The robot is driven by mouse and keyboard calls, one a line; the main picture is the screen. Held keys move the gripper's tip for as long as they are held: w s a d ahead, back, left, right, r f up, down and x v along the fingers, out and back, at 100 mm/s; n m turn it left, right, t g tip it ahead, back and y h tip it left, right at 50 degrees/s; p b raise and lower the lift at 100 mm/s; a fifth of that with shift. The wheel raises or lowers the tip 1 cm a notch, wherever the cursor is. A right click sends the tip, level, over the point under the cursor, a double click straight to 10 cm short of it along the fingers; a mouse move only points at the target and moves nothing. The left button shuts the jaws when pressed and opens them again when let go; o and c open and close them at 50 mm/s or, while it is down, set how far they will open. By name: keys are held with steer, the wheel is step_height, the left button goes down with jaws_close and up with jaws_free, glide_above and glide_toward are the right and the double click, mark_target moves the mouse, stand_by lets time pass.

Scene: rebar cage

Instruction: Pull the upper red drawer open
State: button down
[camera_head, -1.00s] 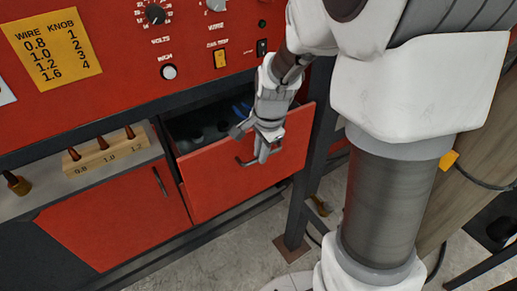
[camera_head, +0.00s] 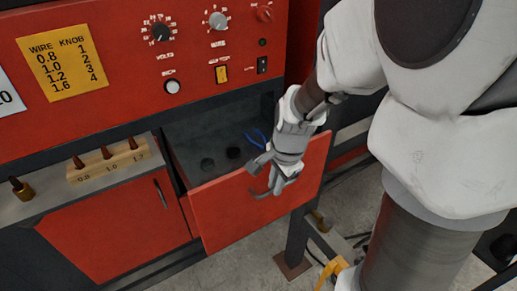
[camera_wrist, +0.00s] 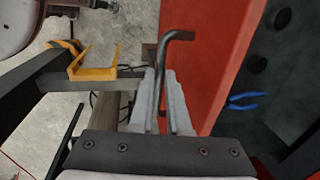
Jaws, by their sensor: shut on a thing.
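The upper red drawer (camera_head: 238,208) stands pulled out from the cabinet, and its inside shows. It holds blue-handled pliers (camera_head: 256,138) and a few dark round things. My gripper (camera_head: 276,183) is at the drawer's front, shut on its dark bar handle (camera_head: 259,193). In the wrist view the handle (camera_wrist: 177,36) passes between the fingers of my gripper (camera_wrist: 162,88), beside the red drawer front (camera_wrist: 205,60). Part of the handle is hidden by the fingers.
A lower red door (camera_head: 115,230) with its own handle is left of the drawer. A wooden block (camera_head: 108,162) with several tips sits on the shelf above it. A dark frame leg (camera_head: 297,238) stands right of the drawer. A yellow clamp-like thing (camera_wrist: 92,72) is near the floor.

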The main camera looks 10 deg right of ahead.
steer(key=c, duration=0.9)
jaws_free()
steer(key=s+r, duration=0.1)
steer(key=r, duration=0.4)
steer(key=s+r+p, duration=0.1)
steer(key=r, duration=0.5)
steer(key=s+d+r, duration=0.1)
steer(key=r, duration=0.5)
steer(key=shift+s+r, duration=0.1)
steer(key=shift+s, duration=0.05)
